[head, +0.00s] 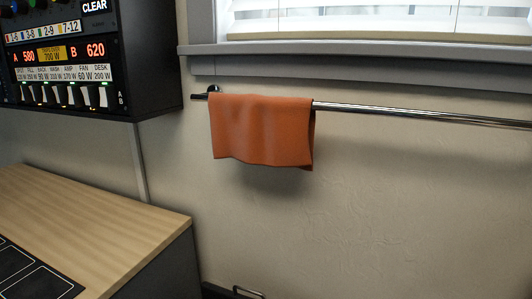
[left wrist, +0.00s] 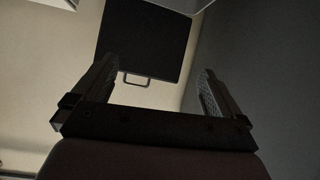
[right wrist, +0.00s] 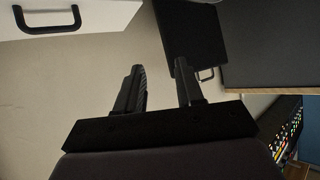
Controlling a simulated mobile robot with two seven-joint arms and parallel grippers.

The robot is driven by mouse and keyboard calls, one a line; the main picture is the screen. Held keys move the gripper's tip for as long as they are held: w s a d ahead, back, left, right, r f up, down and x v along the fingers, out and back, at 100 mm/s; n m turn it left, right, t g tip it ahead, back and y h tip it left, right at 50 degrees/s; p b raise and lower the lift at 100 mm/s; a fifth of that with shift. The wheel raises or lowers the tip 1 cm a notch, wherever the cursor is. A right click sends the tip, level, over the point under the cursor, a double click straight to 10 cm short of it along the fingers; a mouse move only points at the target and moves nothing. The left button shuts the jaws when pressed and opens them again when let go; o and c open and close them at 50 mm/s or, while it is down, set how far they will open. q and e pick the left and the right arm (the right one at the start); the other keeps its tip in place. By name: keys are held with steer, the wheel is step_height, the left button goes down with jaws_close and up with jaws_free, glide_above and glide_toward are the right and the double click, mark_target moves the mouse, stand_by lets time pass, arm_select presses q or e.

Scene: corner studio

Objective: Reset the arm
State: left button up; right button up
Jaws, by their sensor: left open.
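Neither of my arms shows in the head view. My left gripper (left wrist: 157,80) shows in the left wrist view with its two fingers wide apart and nothing between them. Beyond its fingertips are a dark panel with a handle (left wrist: 135,79) and a pale surface. My right gripper (right wrist: 159,70) shows in the right wrist view with its fingers apart, a narrower gap than the left, and nothing between them. How the arms are bent cannot be seen.
An orange towel (head: 260,130) hangs on a metal rail (head: 420,114) under a window. A wooden worktop (head: 100,220) is at the lower left, below a dark control panel (head: 150,60). The right wrist view shows a white front with a black handle (right wrist: 48,28) and a multicoloured panel (right wrist: 290,125).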

arm_select(q)
steer(key=s+a+r+y+p, duration=0.1)
steer(key=s+a+r+p, duration=0.1)
steer(key=a+r+p, duration=0.2)
step_height(320, 180, up, 4)
steer(key=p, duration=0.8)
steer(key=shift+s+f+g, duration=0.25)
steer(key=shift+s+g, duration=0.1)
steer(key=shift+g, duration=0.05)
arm_select(e)
steer(key=s+d+r+h, duration=0.1)
steer(key=s+d+r, duration=0.1)
steer(key=d+r, duration=0.2)
step_height(320, 180, up, 3)
steer(key=shift+s+r+g, duration=0.2)
steer(key=shift+s+g, duration=0.15)
steer(key=shift+g, duration=0.05)
